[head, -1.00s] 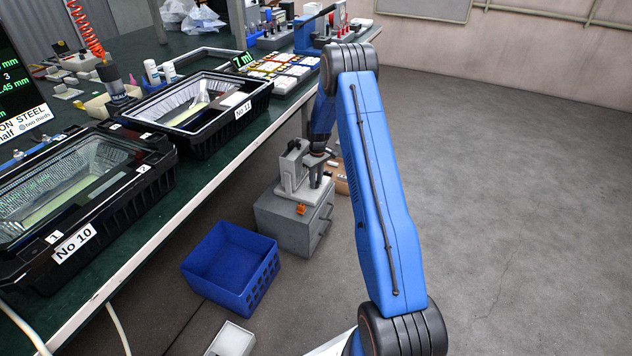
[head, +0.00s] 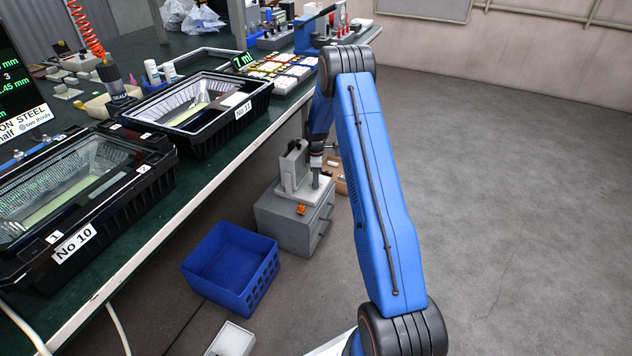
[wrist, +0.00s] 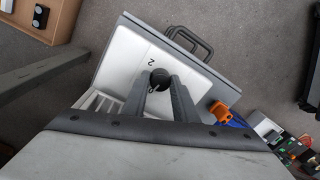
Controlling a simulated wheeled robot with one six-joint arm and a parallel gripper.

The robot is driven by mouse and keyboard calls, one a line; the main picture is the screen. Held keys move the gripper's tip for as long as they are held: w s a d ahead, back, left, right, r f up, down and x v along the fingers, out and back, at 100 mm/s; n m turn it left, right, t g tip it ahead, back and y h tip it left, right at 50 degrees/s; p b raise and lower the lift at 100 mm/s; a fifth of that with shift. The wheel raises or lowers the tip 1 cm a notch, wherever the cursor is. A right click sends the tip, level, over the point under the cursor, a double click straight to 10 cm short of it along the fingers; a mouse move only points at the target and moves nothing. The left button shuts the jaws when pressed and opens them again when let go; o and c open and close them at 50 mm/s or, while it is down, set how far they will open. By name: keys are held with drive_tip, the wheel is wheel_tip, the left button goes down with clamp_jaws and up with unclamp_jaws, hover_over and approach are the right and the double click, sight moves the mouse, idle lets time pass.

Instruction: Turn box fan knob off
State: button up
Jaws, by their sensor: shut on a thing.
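The box fan unit (head: 292,168) is pale and stands on a grey metal case (head: 283,224) on the floor beside the bench. In the wrist view its white top face (wrist: 125,65) carries a round black knob (wrist: 159,76) with a "2" printed near it. My gripper (wrist: 160,85) has one finger on each side of the knob and is shut on it. In the head view my gripper (head: 316,183) points down at the unit, and the knob is hidden there. The knob's pointer direction is not clear.
A blue crate (head: 233,285) stands on the floor in front of the case. An orange part (head: 301,209) sits on the case's front. The bench (head: 190,205) with black floodlight housings runs along the left. Open floor lies to the right.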

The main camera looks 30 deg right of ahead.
drive_tip(key=shift+n, duration=0.3)
idle(0.4)
drive_tip(key=o, duration=1)
drive_tip(key=shift+o, duration=0.2)
